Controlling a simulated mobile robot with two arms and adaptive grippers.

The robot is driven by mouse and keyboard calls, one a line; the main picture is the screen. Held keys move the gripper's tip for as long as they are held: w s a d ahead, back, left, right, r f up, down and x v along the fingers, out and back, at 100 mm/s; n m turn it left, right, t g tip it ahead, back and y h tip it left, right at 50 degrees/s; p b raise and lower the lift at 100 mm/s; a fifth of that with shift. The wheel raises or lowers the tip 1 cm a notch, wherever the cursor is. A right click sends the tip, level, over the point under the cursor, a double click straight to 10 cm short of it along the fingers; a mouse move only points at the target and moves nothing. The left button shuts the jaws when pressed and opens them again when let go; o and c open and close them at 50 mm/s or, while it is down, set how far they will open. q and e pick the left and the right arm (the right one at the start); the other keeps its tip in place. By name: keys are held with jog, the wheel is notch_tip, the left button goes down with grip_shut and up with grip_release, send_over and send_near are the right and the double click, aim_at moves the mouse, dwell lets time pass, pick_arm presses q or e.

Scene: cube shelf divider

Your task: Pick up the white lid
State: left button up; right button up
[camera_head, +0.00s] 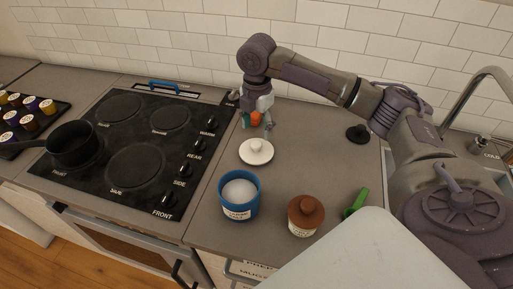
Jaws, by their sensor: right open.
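The white lid (257,152) lies flat on the grey counter to the right of the stove, with its small round knob facing up. My right gripper (256,124) is open and points down, just behind the lid in the picture and apart from it. An orange-red item (256,118) shows at the gripper; whether it is between the fingers or behind them I cannot tell. A blue jar (239,207) without a lid, with white contents, stands in front of the white lid. My left gripper is not in view.
A brown lidded jar (305,221) and a green-handled item (356,203) stand right of the blue jar. A black lid (357,133) lies near the sink faucet (488,84). The stove (140,205) holds a black pan (72,144). Counter right of the white lid is clear.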

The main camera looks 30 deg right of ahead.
aim_at(257, 143)
notch_tip(257, 143, down, 3)
jog(key=shift+w+r, duration=0.1)
jog(key=shift+r, duration=0.1)
jog(key=shift+w+d+f, duration=0.1)
jog(key=shift+f, duration=0.4)
notch_tip(257, 143, down, 4)
jog(key=shift+w+d+r+p, duration=0.1)
jog(key=shift+w+r+p, duration=0.1)
jog(key=shift+p, duration=0.65)
jog(key=shift+f, duration=0.55)
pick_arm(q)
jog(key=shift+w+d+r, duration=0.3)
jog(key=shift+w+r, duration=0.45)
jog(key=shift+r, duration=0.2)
pick_arm(e)
jog(key=shift+c, duration=1.1)
grip_shut()
